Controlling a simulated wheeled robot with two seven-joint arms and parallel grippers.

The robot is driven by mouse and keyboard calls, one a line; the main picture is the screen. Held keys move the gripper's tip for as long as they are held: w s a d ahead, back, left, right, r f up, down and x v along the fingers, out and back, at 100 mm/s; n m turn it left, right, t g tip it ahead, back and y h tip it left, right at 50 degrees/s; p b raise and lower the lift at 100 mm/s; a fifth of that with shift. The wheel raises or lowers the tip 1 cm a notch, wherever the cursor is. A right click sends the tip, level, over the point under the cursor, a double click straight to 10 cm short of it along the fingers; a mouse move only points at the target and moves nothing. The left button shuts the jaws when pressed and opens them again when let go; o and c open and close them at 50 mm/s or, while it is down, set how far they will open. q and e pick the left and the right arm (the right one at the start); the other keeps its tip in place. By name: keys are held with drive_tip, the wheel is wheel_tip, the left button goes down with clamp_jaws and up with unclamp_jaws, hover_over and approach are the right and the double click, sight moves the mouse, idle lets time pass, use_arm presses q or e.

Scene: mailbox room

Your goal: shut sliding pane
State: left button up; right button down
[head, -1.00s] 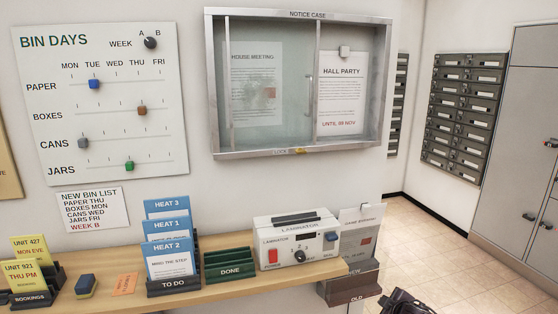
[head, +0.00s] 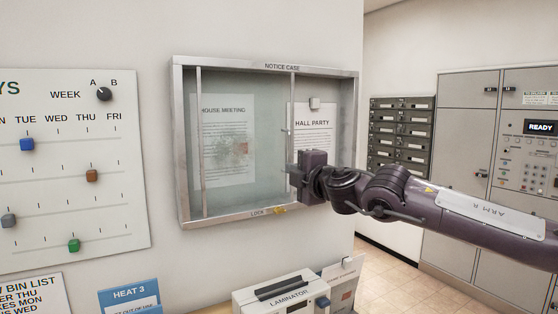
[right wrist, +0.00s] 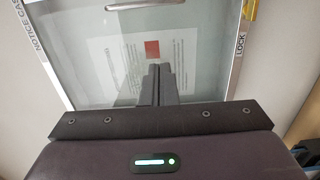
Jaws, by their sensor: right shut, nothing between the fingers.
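The notice case (head: 263,68) hangs on the wall in the head view. Its sliding pane (head: 215,100) is a glass sheet with upright metal edges, over the HOUSE MEETING notice. The HALL PARTY notice (head: 313,115) lies right of the pane's right edge. My right gripper (head: 292,175) is in front of the case near that right edge, hiding the lower part. In the right wrist view its fingers (right wrist: 160,84) are together and empty, pointing at the pane. The pane's handle (right wrist: 125,6) shows at the top. Contact with the glass cannot be told. My left gripper is not visible.
A yellow tab (head: 280,211) sits by the LOCK label on the bottom rail. The BIN DAYS board (head: 120,180) is left of the case. The laminator (head: 285,294) stands below. Grey mailboxes (head: 400,130) and a cabinet (head: 465,130) are at right.

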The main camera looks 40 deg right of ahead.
drive_tip(key=w+d+p, duration=0.6)
drive_tip(key=w+p, duration=0.2)
drive_tip(key=p, duration=0.2)
drive_tip(key=shift+w+d, duration=0.3)
drive_tip(key=shift+d, duration=0.1)
drive_tip(key=shift+f, duration=0.1)
